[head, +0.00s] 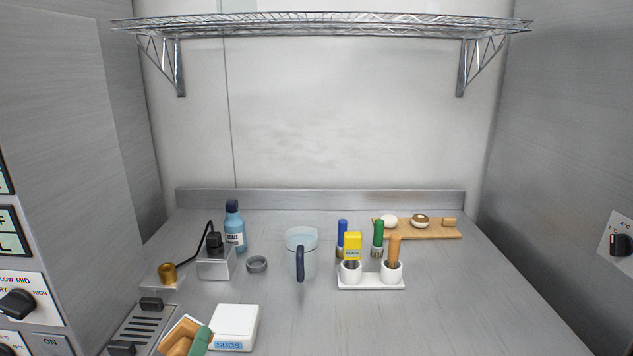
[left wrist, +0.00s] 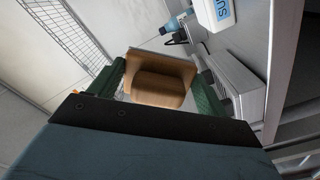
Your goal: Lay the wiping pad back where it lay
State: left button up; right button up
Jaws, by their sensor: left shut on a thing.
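The wiping pad (head: 181,344) shows at the bottom left of the head view as a tan, block-like piece with a pale edge, partly cut off by the frame. In the left wrist view the tan pad (left wrist: 158,86) sits between the green fingers, tilted. My left gripper (left wrist: 155,92) is shut on it. In the head view one green fingertip shows at its right side. The pad appears held just left of a white SUDS box (head: 235,322); its height above the counter is unclear. My right gripper is in neither view.
Behind stand a blue bottle (head: 234,228), a metal block with a cable (head: 215,262), a grey ring (head: 257,264), a clear jug (head: 301,252) and a white holder (head: 371,282). A wooden board (head: 437,235) lies behind. The right front counter is clear.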

aim_at(188, 334)
pick_arm(q)
jog(key=shift+w+d+r+p, duration=0.1)
jog(key=shift+d+r+p, duration=0.1)
jog(key=shift+r+p, duration=0.35)
jog(key=shift+w+d+r+p, duration=0.15)
jog(key=shift+r+p, duration=0.2)
jog(key=shift+r, duration=0.3)
jog(key=shift+s+r+p, duration=0.15)
jog(key=shift+r+p, duration=0.35)
jog(key=shift+r, duration=0.1)
